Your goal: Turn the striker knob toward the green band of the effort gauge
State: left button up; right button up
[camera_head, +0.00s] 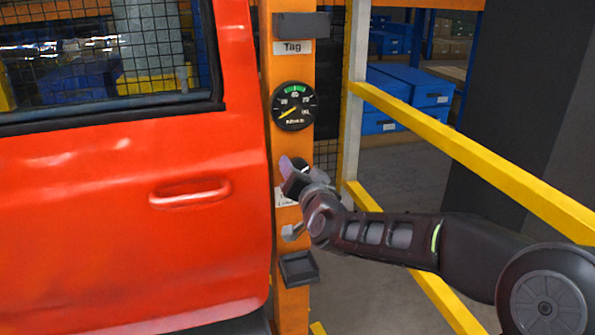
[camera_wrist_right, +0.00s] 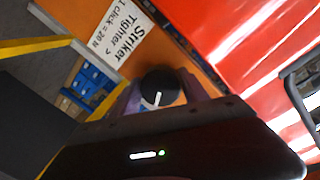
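The effort gauge (camera_head: 294,105) is a round black dial on the orange post (camera_head: 268,60). Its green band is at the top, and its yellow needle points to the lower left, away from the band. The striker knob (camera_wrist_right: 160,91) is black with a white pointer line, beside a label (camera_wrist_right: 117,37) reading "Striker Tighter >". In the head view my right gripper (camera_head: 295,172) hides the knob. In the right wrist view the gripper's fingers (camera_wrist_right: 160,96) flank the knob, one on each side; I cannot tell whether they touch it. My left gripper is out of view.
The red door (camera_head: 110,215) stands close left of the post, with a handle (camera_head: 190,192). A small dark tray (camera_head: 299,268) sits low on the post, and a "Tag" label (camera_head: 293,47) near its top. Yellow rails (camera_head: 480,167) and blue bins (camera_head: 408,98) are at right.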

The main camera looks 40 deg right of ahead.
jog(key=o, duration=0.3)
jog(key=shift+o, duration=0.2)
jog(key=p+v, duration=0.1)
jog(key=v, duration=0.6)
jog(key=shift+s+a, duration=0.15)
jog(key=shift+s, duration=0.2)
